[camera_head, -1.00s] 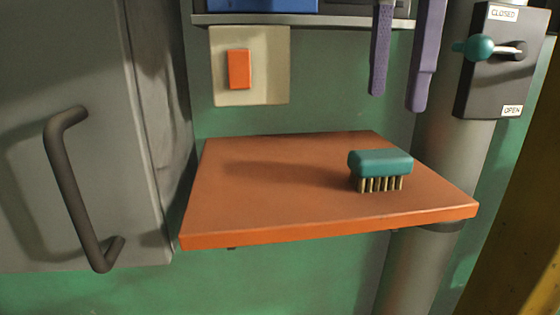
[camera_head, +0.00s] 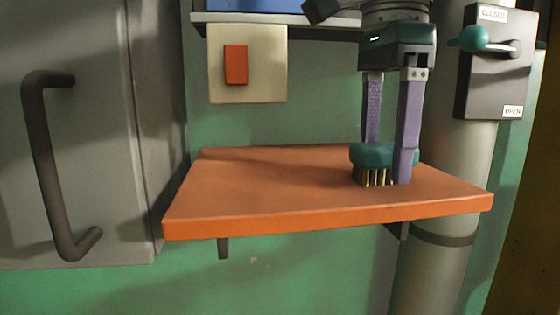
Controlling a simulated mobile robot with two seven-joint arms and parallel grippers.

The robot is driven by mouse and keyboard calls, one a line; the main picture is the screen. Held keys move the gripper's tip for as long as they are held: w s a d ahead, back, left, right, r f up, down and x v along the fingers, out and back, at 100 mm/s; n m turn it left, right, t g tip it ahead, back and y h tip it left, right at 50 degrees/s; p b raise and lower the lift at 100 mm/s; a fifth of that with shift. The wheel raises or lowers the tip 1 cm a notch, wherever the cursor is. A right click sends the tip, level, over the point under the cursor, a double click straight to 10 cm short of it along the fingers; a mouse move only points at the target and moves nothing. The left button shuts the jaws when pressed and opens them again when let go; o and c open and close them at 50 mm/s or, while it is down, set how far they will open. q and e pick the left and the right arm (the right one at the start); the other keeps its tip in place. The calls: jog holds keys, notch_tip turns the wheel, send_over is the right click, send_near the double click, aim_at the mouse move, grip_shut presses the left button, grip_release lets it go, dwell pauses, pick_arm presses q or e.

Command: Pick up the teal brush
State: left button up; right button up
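The teal brush (camera_head: 371,155) rests bristles down on the orange shelf (camera_head: 260,195), toward its right side. My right gripper (camera_head: 388,158) comes down from above with its two purple fingers on either side of the brush. One finger passes in front of the brush's right part, and the other goes behind it, its tip hidden. A gap shows between the fingers above the brush. I cannot tell whether both fingers press on it. The bristles look level with the shelf top. My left gripper is not in view.
A grey cabinet door with a dark handle (camera_head: 45,160) stands at the left. An orange switch (camera_head: 236,64) is on the wall behind. A lever with a teal knob (camera_head: 474,39) is on the pipe at the right. The shelf's left half is clear.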

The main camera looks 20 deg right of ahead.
aim_at(384, 144)
grip_shut()
dwell(0.3)
notch_tip(384, 144, up, 10)
jog(key=p, duration=0.8)
jog(key=shift+r, duration=0.15)
